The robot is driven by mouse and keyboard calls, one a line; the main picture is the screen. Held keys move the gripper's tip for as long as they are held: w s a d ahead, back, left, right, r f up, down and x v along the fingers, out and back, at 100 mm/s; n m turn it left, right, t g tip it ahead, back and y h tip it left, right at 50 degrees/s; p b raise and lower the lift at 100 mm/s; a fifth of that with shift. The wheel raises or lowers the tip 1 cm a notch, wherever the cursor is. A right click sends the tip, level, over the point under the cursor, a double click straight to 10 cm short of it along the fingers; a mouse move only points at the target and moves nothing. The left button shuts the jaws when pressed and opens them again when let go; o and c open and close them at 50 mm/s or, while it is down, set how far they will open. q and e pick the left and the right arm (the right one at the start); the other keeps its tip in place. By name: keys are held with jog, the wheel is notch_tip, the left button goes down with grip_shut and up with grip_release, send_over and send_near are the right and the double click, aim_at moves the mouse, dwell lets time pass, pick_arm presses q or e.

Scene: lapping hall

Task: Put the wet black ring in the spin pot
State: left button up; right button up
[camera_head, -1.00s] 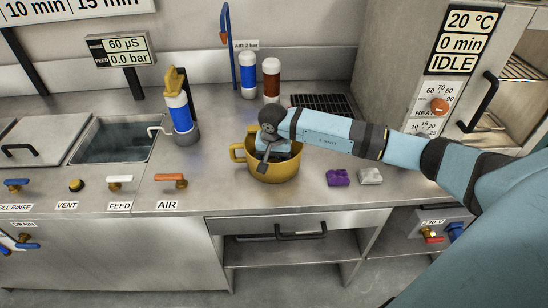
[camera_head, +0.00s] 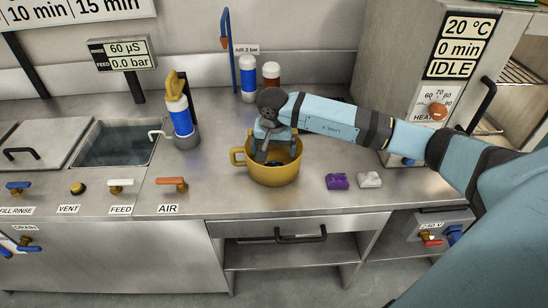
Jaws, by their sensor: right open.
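A mustard-yellow pot (camera_head: 273,176) with side handles stands upright on the steel counter; it may be the spin pot. My right gripper (camera_head: 262,158) points down over the pot's mouth, at its left inner side, with its fingertips at about rim height. It is open. A small dark, partly bluish shape (camera_head: 274,163) shows inside the pot beside the fingers. I cannot tell whether it is the black ring, as the gripper and rim hide much of it. No other black ring is clearly seen. My left gripper is not in view.
A purple block (camera_head: 338,181) and a pale block (camera_head: 369,179) lie right of the pot. A blue-and-white bottle device (camera_head: 181,117) stands to its left, by the water basin (camera_head: 115,143). Two bottles stand behind. The counter in front of the pot is clear.

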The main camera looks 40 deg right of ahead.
notch_tip(320, 180, up, 6)
jog(key=s+a+f+m+g+y, duration=0.1)
jog(key=s+a+f+m+y, duration=0.2)
jog(key=a, duration=0.4)
jog(key=s+a+y, duration=0.3)
jog(key=a+y, duration=0.1)
jog(key=a, duration=0.2)
jog(key=s+a+f+m+g+y, duration=0.1)
jog(key=s+a+f+m+y, duration=0.2)
jog(key=a, duration=0.4)
jog(key=s+a+r+m+t+y, duration=0.3)
jog(key=a+r+m+t+y, duration=0.3)
jog(key=m+y, duration=0.6)
jog(key=s+d+f+m+t+h, duration=0.15)
jog(key=f+m+t+h, duration=0.35)
jog(key=m, duration=0.9)
jog(key=d+f+m+t+h, duration=0.3)
jog(key=m+t+h, duration=0.4)
jog(key=m, duration=0.7)
jog(key=s+d+f+m+g+h, duration=0.4)
jog(key=s+f+m+g+h, duration=0.2)
jog(key=s+f+m, duration=0.6)
notch_tip(320, 180, down, 2)
jog(key=m, duration=0.3)
jog(key=shift+s+d+f+m, duration=0.15)
jog(key=shift+s+f+m, duration=0.05)
jog(key=shift+f+m, duration=0.1)
